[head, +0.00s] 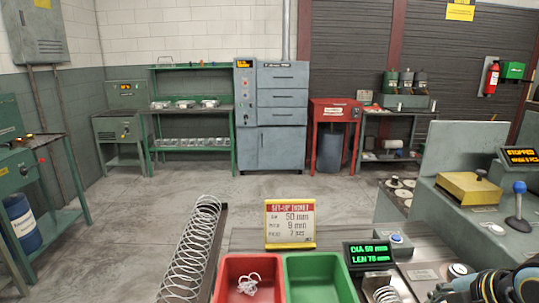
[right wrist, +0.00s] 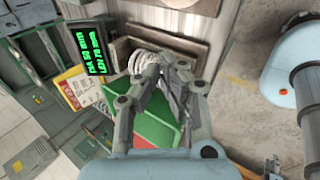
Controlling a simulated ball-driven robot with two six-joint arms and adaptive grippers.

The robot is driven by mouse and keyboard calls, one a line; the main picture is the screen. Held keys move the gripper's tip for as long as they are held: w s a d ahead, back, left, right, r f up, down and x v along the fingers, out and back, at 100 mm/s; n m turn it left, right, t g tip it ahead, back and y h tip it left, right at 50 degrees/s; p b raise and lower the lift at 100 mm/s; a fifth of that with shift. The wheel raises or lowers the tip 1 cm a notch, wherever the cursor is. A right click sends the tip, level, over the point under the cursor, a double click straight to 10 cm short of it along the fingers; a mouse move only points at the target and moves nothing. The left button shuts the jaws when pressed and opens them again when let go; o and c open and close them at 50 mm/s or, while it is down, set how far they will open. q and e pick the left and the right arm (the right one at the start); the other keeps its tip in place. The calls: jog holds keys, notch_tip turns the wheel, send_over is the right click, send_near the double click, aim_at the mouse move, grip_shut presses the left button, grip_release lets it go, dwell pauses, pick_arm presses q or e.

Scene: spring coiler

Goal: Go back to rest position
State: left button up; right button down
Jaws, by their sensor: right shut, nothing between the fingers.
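The right wrist view shows my right gripper (right wrist: 164,74) with its fingers together and nothing held between them. A coiled spring (right wrist: 138,60) shows just past the fingertips, partly hidden. In the head view a spring (head: 386,294) sits at the bottom edge, below the green-lit display (head: 368,254) reading DIA 50 mm, LEN 70 mm. Part of my right arm shows at the lower right corner of the head view. My left gripper is in neither view.
A red bin (head: 228,283) holding tangled wire and an empty-looking green bin (head: 318,283) stand before the yellow set-up ticket (head: 290,225). A long spring (head: 190,250) lies at left. The blue-knobbed lever (head: 519,205) stands at right. The floor beyond is clear.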

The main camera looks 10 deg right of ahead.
jog(key=s+a+r+m+g+h, duration=0.1)
jog(key=s+a+r+m+g, duration=0.15)
jog(key=s+m, duration=0.55)
jog(key=s+a+r+m+g, duration=0.1)
jog(key=s+a+m, duration=0.3)
jog(key=s+m, duration=0.4)
jog(key=s+d+f+m+g+b, duration=0.2)
jog(key=f+b, duration=0.7)
jog(key=f, duration=2.7)
jog(key=s+d+f+b, duration=0.1)
jog(key=s+f+b, duration=0.6)
jog(key=s+f, duration=1.2)
notch_tip(320, 180, down, 4)
jog(key=shift+s+d+r+n, duration=0.15)
jog(key=shift+d+r+n, duration=0.05)
jog(key=shift+d+n, duration=0.15)
